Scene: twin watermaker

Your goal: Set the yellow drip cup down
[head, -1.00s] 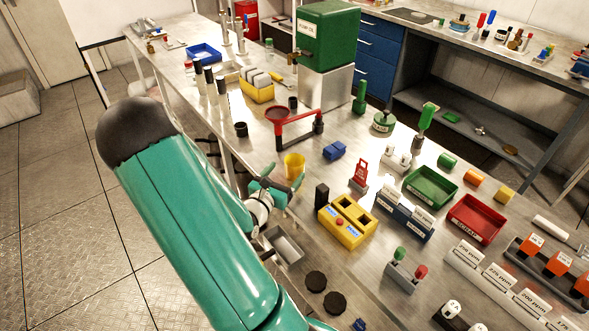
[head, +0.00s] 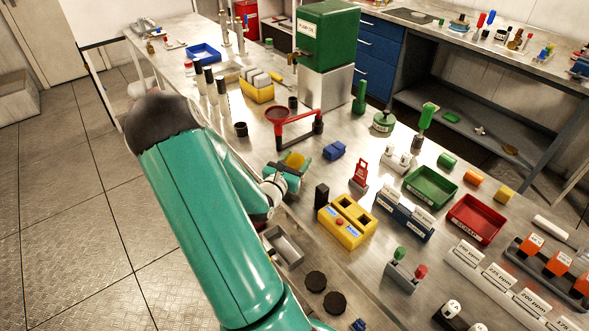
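The yellow drip cup (head: 295,159) is near the front edge of the steel bench in the head view, left of the blue block. It looks upright. My gripper (head: 290,167) is at the cup, with its green fingers around the cup's sides. The fingers and hand hide the cup's lower part. Whether the fingers press on the cup, and whether its base rests on the bench, I cannot tell.
A red funnel stand (head: 299,125) stands behind the cup, with a small dark cup (head: 241,129) to the left.

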